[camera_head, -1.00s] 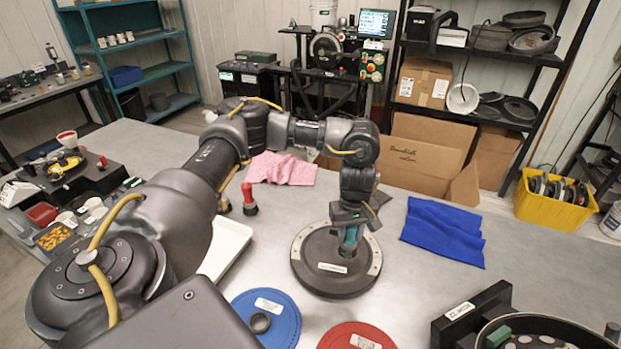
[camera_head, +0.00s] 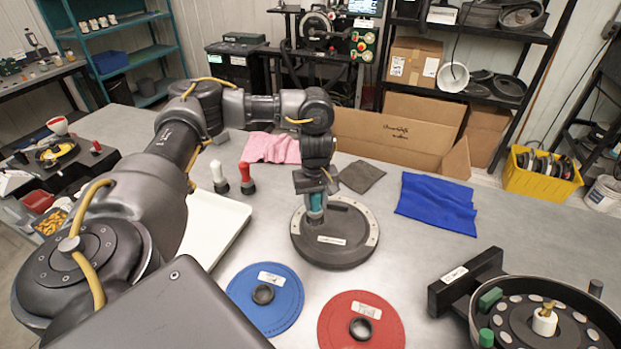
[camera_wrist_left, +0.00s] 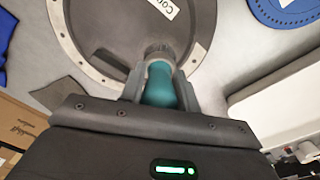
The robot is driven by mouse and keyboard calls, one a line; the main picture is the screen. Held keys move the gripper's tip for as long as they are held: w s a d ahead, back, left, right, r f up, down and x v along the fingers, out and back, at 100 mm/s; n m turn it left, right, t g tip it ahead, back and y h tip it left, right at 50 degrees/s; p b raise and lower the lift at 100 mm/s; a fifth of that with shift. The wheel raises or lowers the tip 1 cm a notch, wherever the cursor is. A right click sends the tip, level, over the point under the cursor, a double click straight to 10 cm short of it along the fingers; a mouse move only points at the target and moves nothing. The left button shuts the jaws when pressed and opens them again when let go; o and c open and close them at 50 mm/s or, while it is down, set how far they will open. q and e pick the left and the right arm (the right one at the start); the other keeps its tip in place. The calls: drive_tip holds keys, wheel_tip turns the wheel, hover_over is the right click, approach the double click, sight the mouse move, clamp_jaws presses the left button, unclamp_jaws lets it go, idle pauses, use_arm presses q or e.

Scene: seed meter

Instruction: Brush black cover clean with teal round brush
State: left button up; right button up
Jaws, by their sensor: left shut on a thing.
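The black cover (camera_head: 347,247) is a round dark disc with a pale studded rim and a white label, lying flat on the grey table. It also shows in the left wrist view (camera_wrist_left: 105,28). My left gripper (camera_head: 314,192) is shut on the teal round brush (camera_head: 316,206), held upright over the back left part of the cover. In the left wrist view the teal handle (camera_wrist_left: 158,85) sits between the fingers, and its bristle end (camera_wrist_left: 160,52) is at the cover's face; whether it touches is hard to tell. My right gripper is not in view.
A blue disc (camera_head: 284,305) and a red disc (camera_head: 383,330) lie in front. A white tray (camera_head: 232,216), a white-topped brush (camera_head: 219,177) and a red-topped brush (camera_head: 246,178) are left. A blue cloth (camera_head: 437,203) lies right, a grey cloth (camera_head: 361,176) behind, a round seed meter (camera_head: 540,310) front right.

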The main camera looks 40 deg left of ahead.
use_arm(q)
drive_tip(key=r+p, duration=0.2)
drive_tip(key=r, duration=0.1)
drive_tip(key=shift+s+a+r, duration=0.1)
drive_tip(key=shift+s+a, duration=0.05)
drive_tip(key=shift+a, duration=0.05)
wheel_tip(320, 180, up, 5)
drive_tip(key=p, duration=0.5)
drive_tip(key=shift+p, duration=0.3)
